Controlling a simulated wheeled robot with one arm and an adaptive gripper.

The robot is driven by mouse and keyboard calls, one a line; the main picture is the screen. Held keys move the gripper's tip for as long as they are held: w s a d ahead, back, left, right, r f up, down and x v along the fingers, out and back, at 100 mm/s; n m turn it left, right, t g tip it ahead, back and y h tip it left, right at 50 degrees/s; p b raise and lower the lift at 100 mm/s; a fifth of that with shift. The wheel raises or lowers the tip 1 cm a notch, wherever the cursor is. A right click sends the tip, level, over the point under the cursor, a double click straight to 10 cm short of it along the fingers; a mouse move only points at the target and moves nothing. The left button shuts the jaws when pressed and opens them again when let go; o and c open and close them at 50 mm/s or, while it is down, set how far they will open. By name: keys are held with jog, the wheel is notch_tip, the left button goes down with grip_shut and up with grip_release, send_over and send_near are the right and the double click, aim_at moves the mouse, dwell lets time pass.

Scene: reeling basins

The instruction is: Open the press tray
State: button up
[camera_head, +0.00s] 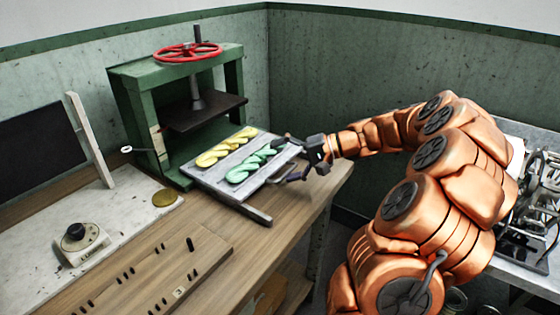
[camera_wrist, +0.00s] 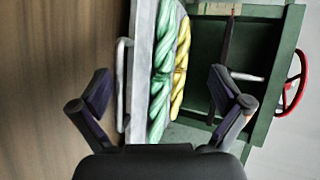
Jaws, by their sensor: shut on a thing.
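The press tray (camera_head: 214,188) is a grey slab extending out of the green press (camera_head: 150,110) over the wooden bench. Yellow twisted skeins (camera_head: 226,147) and mint-green twisted skeins (camera_head: 250,166) lie on it. My gripper (camera_head: 288,160) is at the tray's right end, its fingers on either side of that end. In the wrist view, the tray (camera_wrist: 141,60) and its pale bar handle (camera_wrist: 122,85) lie between the fingers of my gripper (camera_wrist: 162,95). The gripper is shut on the tray; the exact contact is hard to see.
A red handwheel (camera_head: 188,52) tops the press, with a dark plate (camera_head: 205,112) above the tray. A pegged wooden board (camera_head: 150,262) and a dial scale (camera_head: 83,238) are at the left. Machinery (camera_head: 535,205) stands at the far right. Bare bench lies in front of the tray.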

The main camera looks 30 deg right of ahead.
jog(key=shift+s+d+r+t, duration=0.3)
jog(key=shift+s+d+r, duration=0.1)
jog(key=shift+d+r, duration=0.4)
jog(key=shift+c, duration=0.3)
jog(key=shift+s+d+r, duration=0.1)
jog(key=shift+s, duration=0.2)
jog(key=shift+c, duration=1.3)
jog(key=shift+s, duration=0.15)
jog(key=c, duration=0.4)
jog(key=shift+s+d+b, duration=0.55)
jog(key=shift+s+d, duration=1.4)
jog(key=shift+s, duration=0.05)
